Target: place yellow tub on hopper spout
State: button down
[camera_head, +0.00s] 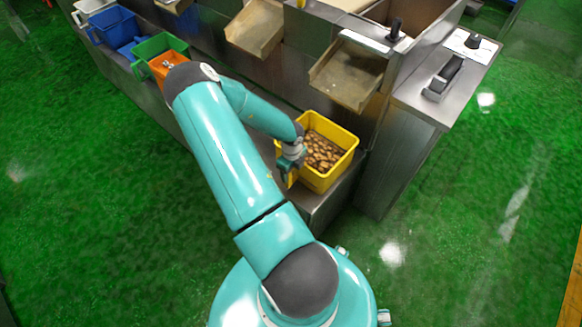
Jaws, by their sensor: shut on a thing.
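The yellow tub (341,167) stands on the low metal ledge at the right end, below a sloping metal spout (346,75). It holds many small brown pieces. My gripper (288,172) is at the tub's left side, shut on it at a yellow part that looks like its handle. The fingertips are partly hidden by my wrist. A second metal spout (255,28) is farther left along the machine.
Green, orange and blue tubs (117,27) stand on the ledge at the left. A metal cabinet (416,140) with a black handle (443,78) and a knob (473,41) rises right of the yellow tub. The green floor (100,220) is clear on both sides.

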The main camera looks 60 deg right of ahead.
jog(key=shift+d, duration=0.1)
jog(key=shift+c, duration=1.6)
grip_release()
jog(key=shift+f, duration=0.15)
notch_tip(320, 180, up, 12)
jog(key=shift+r, duration=0.2)
jog(key=shift+w+a, duration=0.1)
jog(key=shift+a, duration=0.1)
